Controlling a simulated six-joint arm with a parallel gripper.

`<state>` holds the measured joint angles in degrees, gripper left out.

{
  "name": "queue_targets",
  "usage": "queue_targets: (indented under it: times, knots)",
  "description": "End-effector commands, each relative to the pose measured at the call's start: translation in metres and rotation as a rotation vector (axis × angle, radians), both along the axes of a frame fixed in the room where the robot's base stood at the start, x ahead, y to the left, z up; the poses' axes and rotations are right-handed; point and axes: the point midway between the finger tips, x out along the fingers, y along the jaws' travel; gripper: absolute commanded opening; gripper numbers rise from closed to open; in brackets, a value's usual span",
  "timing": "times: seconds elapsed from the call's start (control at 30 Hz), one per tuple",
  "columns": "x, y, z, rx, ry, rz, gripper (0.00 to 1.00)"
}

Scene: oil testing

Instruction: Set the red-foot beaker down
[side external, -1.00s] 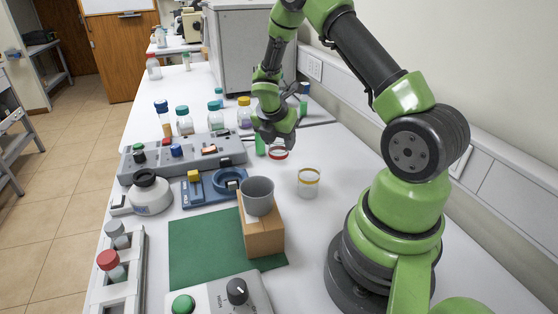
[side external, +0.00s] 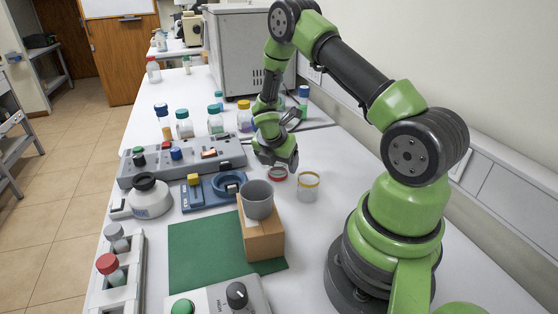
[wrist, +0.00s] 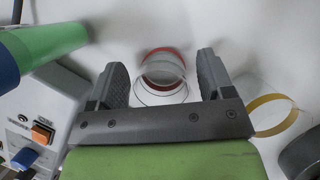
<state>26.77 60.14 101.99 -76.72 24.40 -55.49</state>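The red-foot beaker (side external: 277,174) is a clear glass vessel with a red ring, low at the white bench top just below my gripper (side external: 277,163). In the wrist view the beaker (wrist: 163,76) stands between the two fingers of my gripper (wrist: 163,70). The fingers are apart, with a narrow gap showing between the beaker and the right finger. The gripper looks open around it. The beaker's upper part is partly hidden by the gripper in the side view.
A clear beaker with a yellow ring (side external: 308,187) stands close on the right. A blue stand (side external: 205,192) and a grey switch box (side external: 222,149) lie left. Several bottles stand behind.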

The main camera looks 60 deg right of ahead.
Motion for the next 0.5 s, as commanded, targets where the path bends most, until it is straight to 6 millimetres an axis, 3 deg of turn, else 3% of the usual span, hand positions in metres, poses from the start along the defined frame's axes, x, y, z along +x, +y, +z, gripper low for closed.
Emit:
queue_targets:
  times: [0.27,0.5]
  knots:
    - [0.000,0.000,0.004,0.000,-0.001,0.001,0.74]
    - [0.001,0.014,0.039,-0.003,-0.006,0.001,0.74]
